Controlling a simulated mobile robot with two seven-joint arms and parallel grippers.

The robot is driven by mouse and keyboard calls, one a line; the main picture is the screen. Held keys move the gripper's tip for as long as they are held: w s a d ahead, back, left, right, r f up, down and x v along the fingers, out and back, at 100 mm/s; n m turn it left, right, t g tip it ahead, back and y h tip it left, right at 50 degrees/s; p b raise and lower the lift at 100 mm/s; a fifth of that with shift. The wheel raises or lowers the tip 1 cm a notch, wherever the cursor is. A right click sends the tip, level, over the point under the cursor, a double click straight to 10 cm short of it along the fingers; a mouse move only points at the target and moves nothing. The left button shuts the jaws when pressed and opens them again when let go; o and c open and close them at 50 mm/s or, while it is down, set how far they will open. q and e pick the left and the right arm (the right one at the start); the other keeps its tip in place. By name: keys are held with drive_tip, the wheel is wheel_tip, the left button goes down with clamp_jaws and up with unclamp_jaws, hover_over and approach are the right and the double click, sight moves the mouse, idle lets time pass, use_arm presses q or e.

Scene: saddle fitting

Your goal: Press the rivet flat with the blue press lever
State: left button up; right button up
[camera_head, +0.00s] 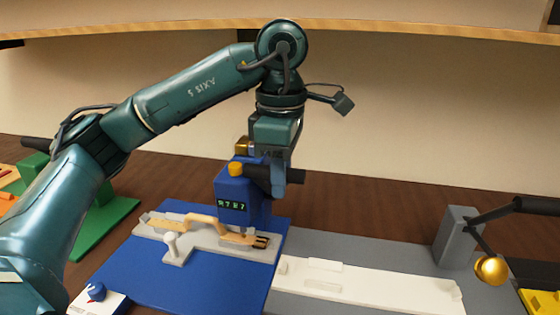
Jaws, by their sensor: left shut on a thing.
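The blue press (237,195) stands at the far edge of the blue base plate (205,280), with small green characters on its front. Its lever has a black grip (258,174), and an orange knob (235,169) sits beside it. My left gripper (279,180) points down and is shut on the black grip, hiding part of it. A tan strap (190,220) lies on a light grey fixture (178,252) and runs under the press head. The rivet cannot be made out; the press head covers that spot. My right gripper is out of view.
A white rail (370,287) lies on a grey plate right of the press. A grey post (455,237) with a black-handled arm and gold ball (491,270) stands at the right.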

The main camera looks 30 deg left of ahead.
use_arm(q)
drive_tip(key=shift+s+f, duration=0.2)
drive_tip(key=shift+d, duration=0.1)
drive_tip(key=shift+s+d+f+b, duration=0.15)
drive_tip(key=shift+s+f+b, duration=0.65)
drive_tip(key=shift+f, duration=0.1)
drive_tip(key=shift+s+d+f+b, duration=0.1)
drive_tip(key=shift+s+f+b, duration=0.25)
drive_tip(key=shift+f+b, duration=0.25)
drive_tip(key=shift+s+d+f+b, duration=0.1)
drive_tip(key=shift+s+f+b, duration=0.25)
drive_tip(key=shift+f+b, duration=0.3)
drive_tip(key=shift+s+d+f+b, duration=0.1)
drive_tip(key=shift+s+f+b, duration=0.3)
drive_tip(key=shift+f, duration=0.3)
drive_tip(key=shift+s+d+f+b, duration=0.1)
drive_tip(key=shift+s+f+b, duration=0.1)
drive_tip(key=shift+f+b, duration=0.5)
drive_tip(key=shift+s+f+b, duration=0.15)
drive_tip(key=shift+f+b, duration=0.5)
drive_tip(key=shift+f, duration=0.15)
drive_tip(key=shift+s+d+f+b, duration=0.1)
drive_tip(key=shift+s+f+b, duration=0.1)
drive_tip(key=shift+f+b, duration=0.5)
drive_tip(key=f+b, duration=0.3)
drive_tip(key=f, duration=0.1)
drive_tip(key=shift+s+f, duration=0.1)
drive_tip(key=shift+s, duration=0.1)
